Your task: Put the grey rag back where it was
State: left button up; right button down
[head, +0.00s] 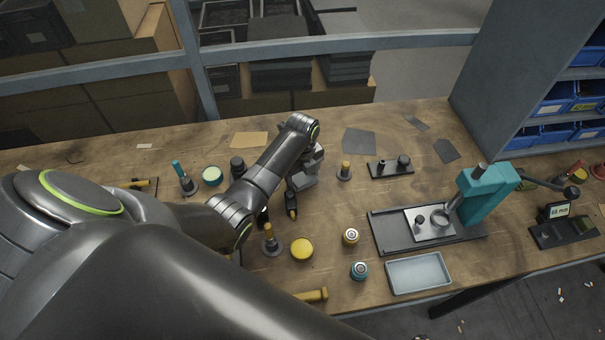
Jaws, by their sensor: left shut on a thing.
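My left gripper (278,213) is low over the middle of the bench, fingers pointing down. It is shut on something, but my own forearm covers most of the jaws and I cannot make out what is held. No thing in view is clearly the grey rag. A flat dark grey sheet (359,141) lies at the back of the bench, right of my left wrist. Smaller grey pieces (446,150) lie further right. I cannot tell whether any of these is cloth. My right gripper is not in view.
A yellow-topped round tin (302,249) and a dark-based post (271,241) stand close in front of the gripper. A black tray (385,231), a teal press (487,194) and a pale shallow tray (419,273) are at right. The bench right of my wrist has bare patches.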

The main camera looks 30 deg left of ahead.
pick_arm(q)
jog(key=shift+f+b, duration=0.3)
jog(key=shift+f, duration=0.25)
jog(key=o, duration=1)
jog(key=shift+o, duration=0.2)
jog(key=shift+r, duration=0.1)
notch_tip(320, 180, up, 17)
jog(key=p, duration=0.4)
